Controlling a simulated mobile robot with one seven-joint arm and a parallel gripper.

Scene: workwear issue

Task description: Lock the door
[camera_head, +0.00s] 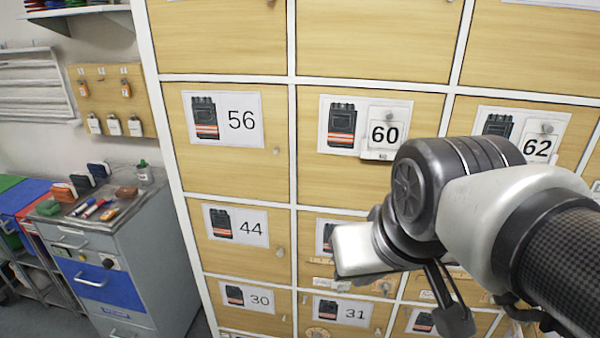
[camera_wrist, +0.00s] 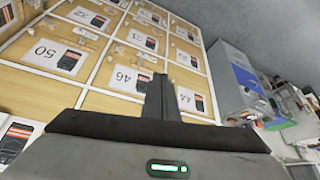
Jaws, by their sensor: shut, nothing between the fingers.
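A wall of wooden locker doors in a white frame fills the head view; the doors I see look shut. Door 56 (camera_head: 225,165), door 60 (camera_head: 335,180), door 44 (camera_head: 238,250) and door 62 (camera_head: 560,110) carry numbered picture labels. Small knobs or locks show on several doors. My gripper's shut, empty fingers (camera_wrist: 160,98) show in the wrist view, in front of the doors beside label 46 (camera_wrist: 125,78) and label 44 (camera_wrist: 190,98). In the head view my wrist covers part of the door below 60. I cannot tell whether the fingers touch a door.
A grey cabinet with a blue drawer (camera_head: 92,284) stands left of the lockers, with small items on top. A pegboard (camera_head: 112,100) with hanging padlock-like tags is on the wall behind it. A number plate (camera_head: 384,137) hangs on door 60. Grey floor shows beside the lockers.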

